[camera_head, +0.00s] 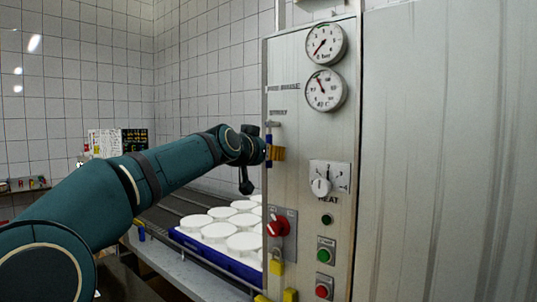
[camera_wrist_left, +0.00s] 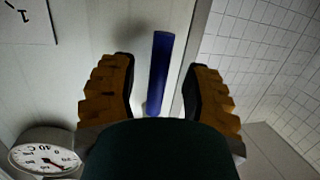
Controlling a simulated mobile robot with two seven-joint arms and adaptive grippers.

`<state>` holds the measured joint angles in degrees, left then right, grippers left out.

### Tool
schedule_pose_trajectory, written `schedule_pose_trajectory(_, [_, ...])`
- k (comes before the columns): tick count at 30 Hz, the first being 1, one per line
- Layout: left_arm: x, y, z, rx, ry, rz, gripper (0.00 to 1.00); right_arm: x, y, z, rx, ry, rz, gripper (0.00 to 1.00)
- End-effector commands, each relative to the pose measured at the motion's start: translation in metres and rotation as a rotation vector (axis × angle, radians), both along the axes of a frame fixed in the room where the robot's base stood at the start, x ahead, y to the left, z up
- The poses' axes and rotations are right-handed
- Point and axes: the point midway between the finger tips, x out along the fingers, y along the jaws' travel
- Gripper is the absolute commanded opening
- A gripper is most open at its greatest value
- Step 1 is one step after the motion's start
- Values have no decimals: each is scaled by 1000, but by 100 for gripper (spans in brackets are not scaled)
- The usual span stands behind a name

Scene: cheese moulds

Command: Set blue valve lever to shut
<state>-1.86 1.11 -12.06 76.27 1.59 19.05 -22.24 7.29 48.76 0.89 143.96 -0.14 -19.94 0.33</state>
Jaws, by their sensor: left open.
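The blue valve lever (camera_wrist_left: 160,72) shows in the left wrist view as a blue bar between the two fingers of my left gripper (camera_wrist_left: 160,90). There is a visible gap on each side of it, and its near end is hidden by the gripper body. In the head view a bit of the blue lever (camera_head: 268,134) shows upright at the left edge of the steel panel, mostly covered by my left gripper (camera_head: 277,153). The gripper is open, with its orange-brown finger pads around the lever. My right gripper is not in view.
A blue tray (camera_head: 187,240) of white moulds stands on the conveyor below my left arm.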

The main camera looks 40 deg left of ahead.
Motion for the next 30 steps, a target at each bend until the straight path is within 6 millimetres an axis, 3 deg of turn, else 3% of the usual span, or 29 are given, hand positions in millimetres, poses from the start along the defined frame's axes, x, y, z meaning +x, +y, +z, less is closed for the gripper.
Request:
schedule_pose_trajectory(9, [-61, -6, 11, 1, -4, 1, 48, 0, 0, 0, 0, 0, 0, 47])
schedule_pose_trajectory(15, [-91, -10, 15, 0, -2, 1, 48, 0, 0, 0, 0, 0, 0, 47])
schedule_pose_trajectory(21, [-104, -12, 17, 0, -1, 1, 48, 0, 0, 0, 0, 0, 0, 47])
schedule_pose_trajectory(30, [-105, -12, 17, 0, -1, 1, 48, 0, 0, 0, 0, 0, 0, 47])
